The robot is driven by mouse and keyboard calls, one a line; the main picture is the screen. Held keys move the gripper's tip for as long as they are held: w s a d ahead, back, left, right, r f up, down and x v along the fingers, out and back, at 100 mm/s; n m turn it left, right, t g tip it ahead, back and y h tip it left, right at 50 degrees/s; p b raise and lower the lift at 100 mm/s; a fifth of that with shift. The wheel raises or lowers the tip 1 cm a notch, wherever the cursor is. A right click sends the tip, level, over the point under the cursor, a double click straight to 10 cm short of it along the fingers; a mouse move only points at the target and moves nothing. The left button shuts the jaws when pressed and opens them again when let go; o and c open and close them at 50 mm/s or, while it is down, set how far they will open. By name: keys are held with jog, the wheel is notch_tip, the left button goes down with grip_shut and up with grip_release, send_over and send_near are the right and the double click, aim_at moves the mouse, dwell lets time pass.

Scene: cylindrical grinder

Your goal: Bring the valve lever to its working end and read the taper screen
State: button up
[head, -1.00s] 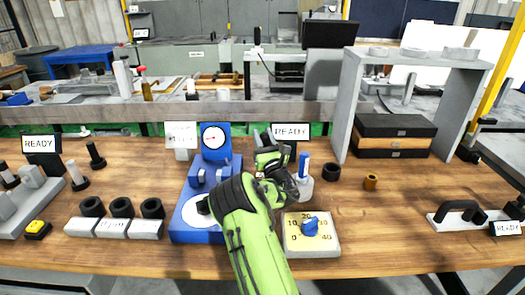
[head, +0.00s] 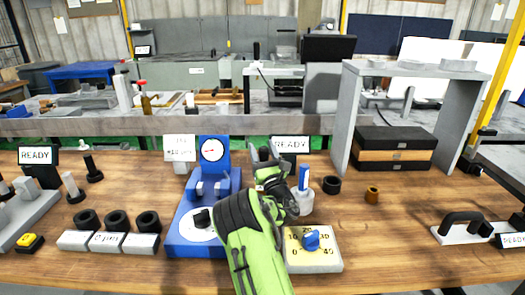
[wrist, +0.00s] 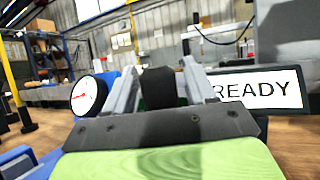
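My gripper (head: 268,158) is over the wooden bench, between a blue dial gauge stand (head: 214,152) and a screen reading READY (head: 290,146). In the wrist view its two grey fingers (wrist: 160,82) are apart, with a dark shape visible between them; I cannot tell whether it is near or far. The screen also shows in the wrist view (wrist: 258,89), right of the fingers, and the gauge dial (wrist: 88,96) is at left. An upright blue handle (head: 304,177) on a pale base stands right of my gripper. I cannot tell which part is the valve lever; my forearm hides some of this area.
A plate numbered 0 to 40 with a blue knob (head: 311,240) lies in front of the handle. Black rings (head: 117,221) sit on grey blocks at left. A grey arch (head: 343,115) and dark stacked boxes (head: 396,133) stand at the back right. The bench's right middle is mostly clear.

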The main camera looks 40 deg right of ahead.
notch_tip(320, 180, up, 10)
jog(key=p, duration=0.5)
